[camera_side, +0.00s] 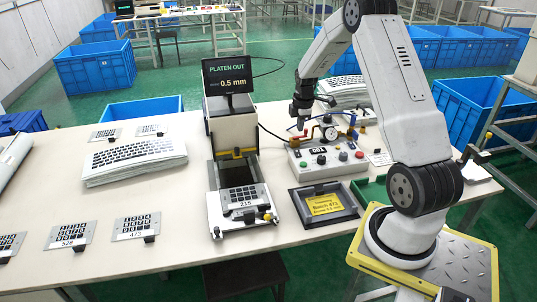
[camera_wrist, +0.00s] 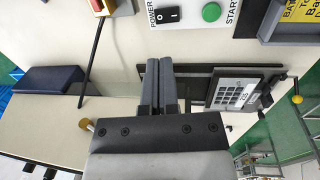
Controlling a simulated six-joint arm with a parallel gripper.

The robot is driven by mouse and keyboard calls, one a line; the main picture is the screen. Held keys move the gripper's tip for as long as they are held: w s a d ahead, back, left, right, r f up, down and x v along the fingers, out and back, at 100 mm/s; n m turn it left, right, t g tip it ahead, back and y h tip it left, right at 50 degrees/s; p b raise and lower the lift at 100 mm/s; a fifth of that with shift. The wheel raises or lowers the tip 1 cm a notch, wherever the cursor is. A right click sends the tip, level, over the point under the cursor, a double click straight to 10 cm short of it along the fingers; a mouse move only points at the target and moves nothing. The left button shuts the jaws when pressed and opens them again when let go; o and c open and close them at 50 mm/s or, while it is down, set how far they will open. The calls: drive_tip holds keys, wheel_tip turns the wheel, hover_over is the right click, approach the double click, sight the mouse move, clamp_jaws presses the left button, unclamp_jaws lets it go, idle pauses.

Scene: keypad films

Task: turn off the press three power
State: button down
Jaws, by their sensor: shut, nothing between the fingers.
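The control box (camera_side: 330,165) stands on the table right of the press (camera_side: 232,130). In the wrist view a black rocker switch (camera_wrist: 168,15) marked POWER sits on the box, beside a green START button (camera_wrist: 211,12). My gripper (camera_wrist: 160,62) is shut and empty, its fingertips below the switch in that picture and apart from it. In the side view my gripper (camera_side: 299,126) hangs over the back left of the box. The press display (camera_side: 230,77) reads PLATEN OUT, 0.5 mm. I cannot read which way the rocker is set. No press number is readable.
A plate marked 215 (camera_side: 244,197) lies on the pulled-out platen. A black tray (camera_side: 296,203) with a yellow card stands in front of the box. A gauge (camera_side: 331,133) and pipes rise at the box's back. Plates 526 (camera_side: 72,235) and 473 (camera_side: 137,227) lie left.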

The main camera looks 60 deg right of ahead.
sight(298, 154)
drive_tip(key=f, duration=0.9)
drive_tip(key=shift+w+d+f, duration=0.3)
drive_tip(key=shift+w+d, duration=0.1)
drive_tip(key=shift+f, duration=0.3)
drive_tip(key=shift+s+a, duration=0.6)
drive_tip(key=shift+w+d+r, duration=0.1)
drive_tip(key=shift+r, duration=0.3)
